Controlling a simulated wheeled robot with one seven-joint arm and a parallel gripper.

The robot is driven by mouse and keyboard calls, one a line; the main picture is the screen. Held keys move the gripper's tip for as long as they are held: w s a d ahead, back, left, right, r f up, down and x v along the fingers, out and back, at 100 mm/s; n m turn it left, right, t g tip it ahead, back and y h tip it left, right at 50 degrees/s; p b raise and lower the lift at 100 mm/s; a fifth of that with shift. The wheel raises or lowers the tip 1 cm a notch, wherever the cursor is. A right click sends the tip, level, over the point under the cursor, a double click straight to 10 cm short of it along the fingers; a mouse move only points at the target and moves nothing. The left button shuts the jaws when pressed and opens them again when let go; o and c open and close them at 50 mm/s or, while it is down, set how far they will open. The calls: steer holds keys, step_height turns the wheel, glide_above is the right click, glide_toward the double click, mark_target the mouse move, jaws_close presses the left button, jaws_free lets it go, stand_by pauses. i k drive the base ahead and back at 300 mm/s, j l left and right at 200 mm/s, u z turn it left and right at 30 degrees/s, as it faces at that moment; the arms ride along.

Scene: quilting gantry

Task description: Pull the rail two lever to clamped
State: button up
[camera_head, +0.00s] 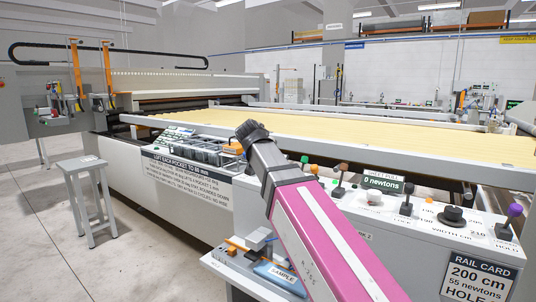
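Several levers stand on the white control console at the right. One has a brown knob (341,168), one a black knob (407,187) and one a purple knob (515,210). I cannot tell which is the rail two lever; most labels are too small to read. The sheet pull display (384,184) reads 0 newtons. My pink arm reaches up from the bottom, and its dark end, my gripper (252,131), is left of the levers and apart from them. Its fingers do not show clearly. My arm hides part of the console.
A black dial (452,215) sits between the black and purple levers. The yellow quilt bed (350,133) stretches behind. A grey stool (85,185) stands on open floor at the left. A small sample bench (240,268) is below my arm.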

mark_target(304, 159)
steer(key=k+j, duration=0.25)
steer(key=k, duration=0.2)
steer(key=k+j, duration=0.25)
steer(key=k, duration=0.25)
